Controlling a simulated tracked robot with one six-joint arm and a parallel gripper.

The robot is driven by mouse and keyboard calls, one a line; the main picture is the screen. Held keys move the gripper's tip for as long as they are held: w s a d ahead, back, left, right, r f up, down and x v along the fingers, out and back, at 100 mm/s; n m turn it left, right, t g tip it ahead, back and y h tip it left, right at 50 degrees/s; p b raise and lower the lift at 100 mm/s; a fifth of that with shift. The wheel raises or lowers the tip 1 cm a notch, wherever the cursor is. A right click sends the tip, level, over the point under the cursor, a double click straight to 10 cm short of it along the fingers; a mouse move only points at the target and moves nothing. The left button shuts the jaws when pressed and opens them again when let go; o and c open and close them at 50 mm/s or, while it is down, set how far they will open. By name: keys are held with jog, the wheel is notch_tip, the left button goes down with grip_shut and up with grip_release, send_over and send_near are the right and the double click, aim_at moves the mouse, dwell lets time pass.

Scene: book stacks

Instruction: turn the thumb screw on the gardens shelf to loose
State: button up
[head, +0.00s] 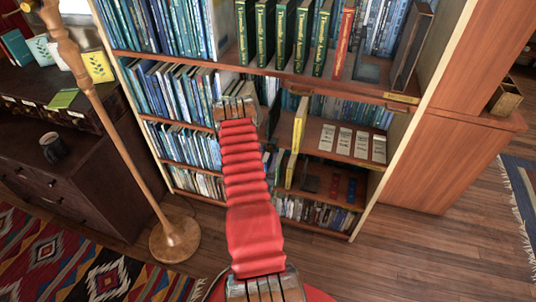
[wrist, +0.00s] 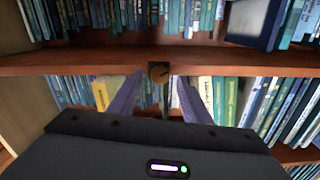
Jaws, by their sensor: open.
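My gripper (wrist: 157,79) is open. Its two fingers reach toward the shelf edge, one on each side of the screw, with space beside it; I cannot tell how deep they reach. In the head view, my red-sleeved arm extends to the bookcase, and its end and the screw are not clear there.
Books stand above and below the shelf edge, including a yellow book (wrist: 104,92) by the left finger. A yellow label (head: 401,97) sits on a shelf edge at right. A floor lamp (head: 135,150) stands left of my arm. Wooden floor (head: 420,255) is open at right.

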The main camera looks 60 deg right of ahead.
jog(key=s+a, duration=0.2)
jog(key=a, duration=0.9)
jog(key=shift+a, duration=0.25)
